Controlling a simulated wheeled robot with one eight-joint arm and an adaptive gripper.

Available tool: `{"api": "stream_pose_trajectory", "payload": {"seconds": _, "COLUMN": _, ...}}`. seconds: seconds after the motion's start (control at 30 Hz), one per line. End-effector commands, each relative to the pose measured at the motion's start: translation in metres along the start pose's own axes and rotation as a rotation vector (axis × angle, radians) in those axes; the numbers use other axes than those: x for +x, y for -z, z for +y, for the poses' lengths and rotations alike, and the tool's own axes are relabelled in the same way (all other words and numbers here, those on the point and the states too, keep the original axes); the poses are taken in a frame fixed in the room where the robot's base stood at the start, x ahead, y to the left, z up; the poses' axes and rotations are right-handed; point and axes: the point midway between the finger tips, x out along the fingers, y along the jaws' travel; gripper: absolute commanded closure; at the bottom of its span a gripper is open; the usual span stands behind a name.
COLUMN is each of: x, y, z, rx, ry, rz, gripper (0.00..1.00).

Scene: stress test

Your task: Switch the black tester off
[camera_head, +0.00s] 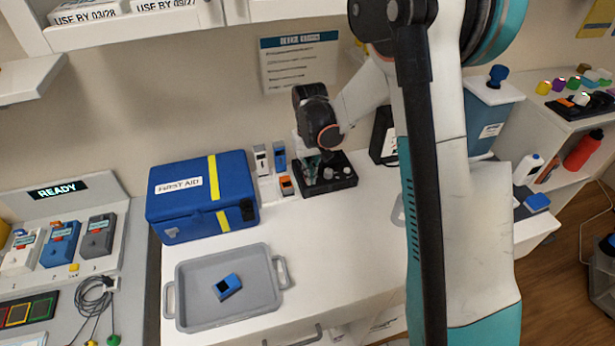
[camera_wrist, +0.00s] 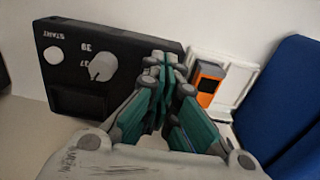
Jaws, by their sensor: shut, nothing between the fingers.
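The black tester (camera_head: 340,184) is a low black box on the white worktop, against the back wall. In the wrist view the tester (camera_wrist: 130,55) shows a grey knob (camera_wrist: 103,66) beside the figures 39 and 37, a white round button (camera_wrist: 52,56) marked START, and a dark window (camera_wrist: 78,101). My gripper (camera_wrist: 166,62) is shut and empty, its fingertips over the tester's edge on the orange device's side. It also shows above the tester in the head view (camera_head: 325,156). I cannot tell whether the fingertips touch it. Part of its face is hidden behind the fingers.
A small orange and grey device (camera_head: 287,187) stands close beside the tester. A blue first-aid box (camera_head: 185,199) is to the left. A grey tray (camera_head: 188,290) holding a blue device (camera_head: 227,287) lies in front. The worktop before the tester is clear.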

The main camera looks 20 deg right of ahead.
Motion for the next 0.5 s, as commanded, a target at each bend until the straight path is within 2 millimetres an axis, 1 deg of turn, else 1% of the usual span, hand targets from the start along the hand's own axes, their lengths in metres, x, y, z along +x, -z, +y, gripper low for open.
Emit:
{"api": "stream_pose_trajectory", "payload": {"seconds": 0.1, "x": -0.011, "y": 0.0, "z": 0.0, "rx": 0.0, "ry": 0.0, "rz": 0.0, "gripper": 1.0}}
{"api": "stream_pose_trajectory", "payload": {"seconds": 0.5, "x": -0.04, "y": 0.0, "z": 0.0, "rx": 0.0, "ry": 0.0, "rz": 0.0, "gripper": 1.0}}
